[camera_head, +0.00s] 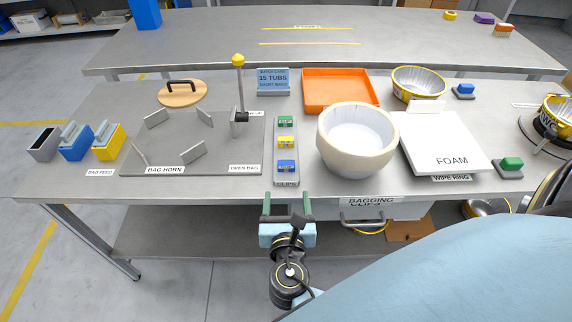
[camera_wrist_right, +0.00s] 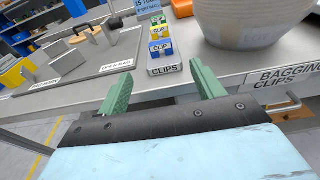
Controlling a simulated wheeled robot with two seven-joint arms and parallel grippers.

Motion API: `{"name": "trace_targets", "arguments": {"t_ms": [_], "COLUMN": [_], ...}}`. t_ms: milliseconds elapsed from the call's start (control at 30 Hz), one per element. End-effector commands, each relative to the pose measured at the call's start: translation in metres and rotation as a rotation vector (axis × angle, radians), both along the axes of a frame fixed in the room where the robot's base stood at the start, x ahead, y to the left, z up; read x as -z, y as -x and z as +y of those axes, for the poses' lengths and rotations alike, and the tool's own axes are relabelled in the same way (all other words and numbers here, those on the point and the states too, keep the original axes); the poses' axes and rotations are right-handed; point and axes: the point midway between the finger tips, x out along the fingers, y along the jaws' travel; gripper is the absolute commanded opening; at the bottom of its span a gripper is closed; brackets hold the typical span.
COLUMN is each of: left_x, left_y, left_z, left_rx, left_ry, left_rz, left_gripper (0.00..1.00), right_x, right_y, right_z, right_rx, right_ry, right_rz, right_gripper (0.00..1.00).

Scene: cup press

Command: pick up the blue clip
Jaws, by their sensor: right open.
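The blue clip (camera_head: 286,166) lies at the near end of the grey clips tray (camera_head: 286,182), with a yellow clip (camera_head: 286,142) and a green clip (camera_head: 286,121) in line behind it. In the right wrist view the blue clip (camera_wrist_right: 161,55) shows ahead, between the fingers and beyond their tips. My right gripper (camera_head: 287,196) is open and empty in front of the table's near edge, short of the clips tray. Its green fingers (camera_wrist_right: 160,82) stand apart in the wrist view. My left gripper is not in view.
A large cream bowl (camera_head: 357,140) stands close right of the clips tray. The bag horn plate (camera_head: 210,160) with upright metal flaps is close on the left. An orange tray (camera_head: 341,88) lies behind, and a white foam box (camera_head: 440,143) lies right.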

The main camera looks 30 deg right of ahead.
Motion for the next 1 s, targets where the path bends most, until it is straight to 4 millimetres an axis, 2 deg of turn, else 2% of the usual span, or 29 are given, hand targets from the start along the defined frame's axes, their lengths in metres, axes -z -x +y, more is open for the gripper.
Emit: {"name": "trace_targets", "arguments": {"t_ms": [167,267,400,633,900,1000], "left_x": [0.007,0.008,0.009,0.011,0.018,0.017], "left_y": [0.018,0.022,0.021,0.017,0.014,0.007], "left_z": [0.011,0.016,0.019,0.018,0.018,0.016], "left_rx": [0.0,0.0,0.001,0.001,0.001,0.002], "left_ry": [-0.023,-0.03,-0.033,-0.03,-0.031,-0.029], "left_rz": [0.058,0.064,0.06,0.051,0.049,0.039], "left_gripper": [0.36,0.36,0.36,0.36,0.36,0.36], "right_x": [0.005,0.008,0.011,0.014,0.02,0.021], "right_y": [-0.025,-0.042,-0.06,-0.073,-0.104,-0.109], "right_z": [-0.015,-0.025,-0.036,-0.045,-0.067,-0.071], "right_rx": [0.001,0.0,-0.001,-0.001,-0.001,-0.001], "right_ry": [0.001,0.002,-0.001,0.0,0.0,-0.002], "right_rz": [-0.004,-0.003,-0.003,-0.001,-0.002,-0.001], "right_gripper": [0.67,0.67,0.67,0.67,0.67,0.67]}}
